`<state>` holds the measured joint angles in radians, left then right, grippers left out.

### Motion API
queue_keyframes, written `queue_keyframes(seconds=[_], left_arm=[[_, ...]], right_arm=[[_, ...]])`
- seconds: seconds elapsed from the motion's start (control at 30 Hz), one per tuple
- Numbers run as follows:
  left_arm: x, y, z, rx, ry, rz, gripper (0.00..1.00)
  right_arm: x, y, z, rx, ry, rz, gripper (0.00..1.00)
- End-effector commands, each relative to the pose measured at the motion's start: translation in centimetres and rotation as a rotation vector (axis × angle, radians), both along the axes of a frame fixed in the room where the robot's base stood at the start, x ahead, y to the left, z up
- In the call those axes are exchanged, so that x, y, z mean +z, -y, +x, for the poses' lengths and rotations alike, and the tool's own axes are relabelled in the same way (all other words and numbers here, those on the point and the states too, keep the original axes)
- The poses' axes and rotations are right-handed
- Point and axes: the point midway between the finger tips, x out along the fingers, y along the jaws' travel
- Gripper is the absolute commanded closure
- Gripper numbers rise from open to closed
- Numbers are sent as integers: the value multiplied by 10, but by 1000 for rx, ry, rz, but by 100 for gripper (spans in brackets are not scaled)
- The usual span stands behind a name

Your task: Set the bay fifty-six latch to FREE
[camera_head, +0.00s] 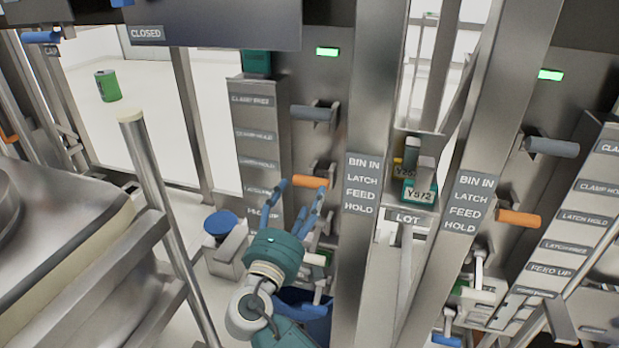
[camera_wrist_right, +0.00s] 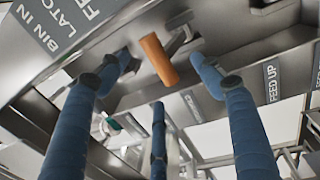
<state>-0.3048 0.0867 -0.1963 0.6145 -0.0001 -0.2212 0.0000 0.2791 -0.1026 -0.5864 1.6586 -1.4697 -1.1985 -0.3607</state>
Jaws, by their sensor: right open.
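An orange latch handle (camera_head: 310,182) juts from the post left of the middle in the head view. It also shows in the right wrist view (camera_wrist_right: 158,60), as a short cylinder on a grey bracket. My right gripper (camera_head: 301,189) is open, its blue fingers around the handle's sides. In the right wrist view, the gripper (camera_wrist_right: 160,57) has one fingertip on each side of the handle, with gaps. A label plate (camera_head: 361,183) beside it reads BIN IN, LATCH, FEED, HOLD. No bay number is readable. My left gripper is not in view.
A grey handle (camera_head: 314,113) sits above the orange one. A second post at right has its own grey handle (camera_head: 551,147) and orange handle (camera_head: 518,218). A blue-capped part (camera_head: 220,224) stands left of my gripper. Green lamps (camera_head: 327,51) glow above.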

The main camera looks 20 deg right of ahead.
Motion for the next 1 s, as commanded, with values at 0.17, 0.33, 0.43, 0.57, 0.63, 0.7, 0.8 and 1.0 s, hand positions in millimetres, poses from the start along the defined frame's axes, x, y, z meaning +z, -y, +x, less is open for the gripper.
queue_keyframes(seconds=[0.17,0.33,0.43,0.57,0.63,0.7,0.8,1.0], left_arm=[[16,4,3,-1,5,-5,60],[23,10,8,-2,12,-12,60],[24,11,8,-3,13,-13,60],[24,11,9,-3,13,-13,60],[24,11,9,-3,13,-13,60],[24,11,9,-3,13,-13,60],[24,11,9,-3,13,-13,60],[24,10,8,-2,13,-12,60]], right_arm=[[7,20,29,0,-1,-2,35],[8,31,47,1,-1,0,35],[7,35,53,2,-2,1,35],[6,37,55,2,-3,2,35],[6,37,55,2,-3,2,35],[6,37,55,2,-2,2,35],[6,37,55,2,-2,2,45],[6,37,55,2,-3,2,84]])
